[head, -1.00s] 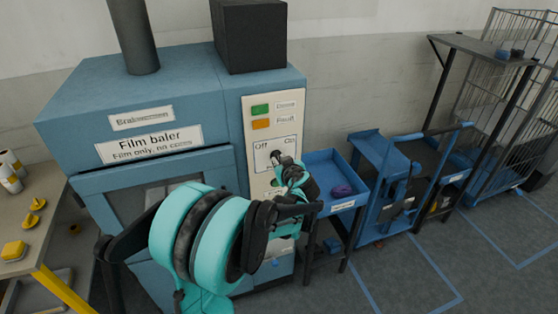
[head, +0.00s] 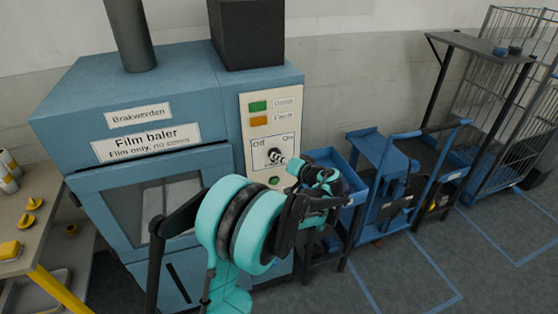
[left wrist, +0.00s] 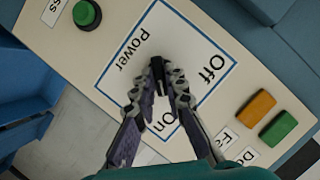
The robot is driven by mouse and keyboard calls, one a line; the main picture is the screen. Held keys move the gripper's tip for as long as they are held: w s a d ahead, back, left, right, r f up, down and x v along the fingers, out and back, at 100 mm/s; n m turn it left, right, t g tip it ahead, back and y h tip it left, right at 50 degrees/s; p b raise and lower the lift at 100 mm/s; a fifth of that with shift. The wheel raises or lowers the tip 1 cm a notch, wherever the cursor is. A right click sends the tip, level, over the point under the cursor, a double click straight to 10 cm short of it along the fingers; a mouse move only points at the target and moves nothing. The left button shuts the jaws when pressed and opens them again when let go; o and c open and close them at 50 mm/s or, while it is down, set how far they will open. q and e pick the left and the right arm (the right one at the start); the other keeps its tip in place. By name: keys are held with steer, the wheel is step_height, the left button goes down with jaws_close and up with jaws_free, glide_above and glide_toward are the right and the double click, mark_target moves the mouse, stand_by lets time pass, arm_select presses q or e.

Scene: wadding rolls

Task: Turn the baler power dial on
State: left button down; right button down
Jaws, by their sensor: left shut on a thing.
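The power dial (left wrist: 158,72) is a small black bar-shaped knob on the baler's cream control panel (head: 257,104). In the left wrist view it sits on a white label marked Off, On and Power. My left gripper (left wrist: 159,82) is shut on the knob, one finger on each side, hiding part of it. The visible bar seems to line up roughly toward the word On, not toward Off. In the head view my left gripper (head: 278,160) reaches the dial from the lower right and hides most of it. My right gripper is in neither view.
Green (head: 258,106) and orange (head: 258,121) indicators sit above the dial. A green button (left wrist: 87,14) is below it. A blue tray stand (head: 332,158) and blue cart (head: 385,165) stand close right of the baler. A table (head: 25,225) is at the left.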

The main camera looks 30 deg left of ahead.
arm_select(q)
steer(key=shift+m, duration=0.4)
stand_by(0.3)
steer(key=c, duration=1.6)
jaws_free()
steer(key=shift+o, duration=0.2)
steer(key=shift+y, duration=0.3)
steer(key=v, duration=1.2)
steer(key=shift+r, duration=0.1)
